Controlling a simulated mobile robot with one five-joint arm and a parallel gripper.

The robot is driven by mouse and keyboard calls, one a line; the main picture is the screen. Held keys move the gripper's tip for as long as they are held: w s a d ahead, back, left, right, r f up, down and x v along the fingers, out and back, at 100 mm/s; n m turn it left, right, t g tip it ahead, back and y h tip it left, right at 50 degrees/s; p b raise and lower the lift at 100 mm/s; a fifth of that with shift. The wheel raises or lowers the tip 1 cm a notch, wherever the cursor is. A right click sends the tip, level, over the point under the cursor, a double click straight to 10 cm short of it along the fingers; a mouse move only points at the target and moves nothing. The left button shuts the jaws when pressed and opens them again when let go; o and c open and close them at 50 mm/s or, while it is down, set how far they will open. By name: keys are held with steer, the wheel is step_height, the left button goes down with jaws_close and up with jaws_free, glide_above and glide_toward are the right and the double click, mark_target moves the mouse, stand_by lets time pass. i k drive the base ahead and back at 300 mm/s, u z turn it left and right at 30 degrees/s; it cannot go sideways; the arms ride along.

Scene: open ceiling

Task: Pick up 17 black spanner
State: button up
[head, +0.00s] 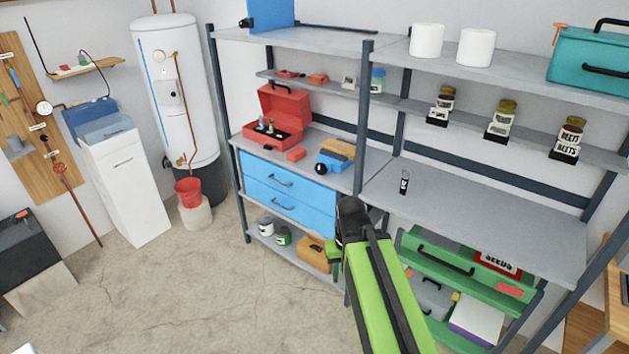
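A small, narrow black object with a white mark (404,183) lies on the grey middle shelf (460,215), left of its centre and right of the upright post. It may be the black spanner, but it is too small for me to read a number on it. My green and black arm reaches up from the bottom of the head view. My gripper (334,266) seems to hang at the far end of the arm, in front of the shelving and lower left of the black object. It is apart from that object. Its fingers are too unclear to tell open from shut.
The dark upright post (364,120) stands left of the black object. Blue drawers (290,193) and a red toolbox (283,112) are further left. A green crate (440,255) sits below the middle shelf. Jars (502,120) stand above. The middle shelf is otherwise clear.

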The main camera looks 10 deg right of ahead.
mark_target(404, 183)
steer(key=u, duration=0.25)
steer(key=i, duration=0.95)
steer(key=u, duration=0.15)
steer(key=k, duration=0.85)
steer(key=z, duration=0.25)
steer(key=i, duration=0.45)
steer(key=u, duration=0.1)
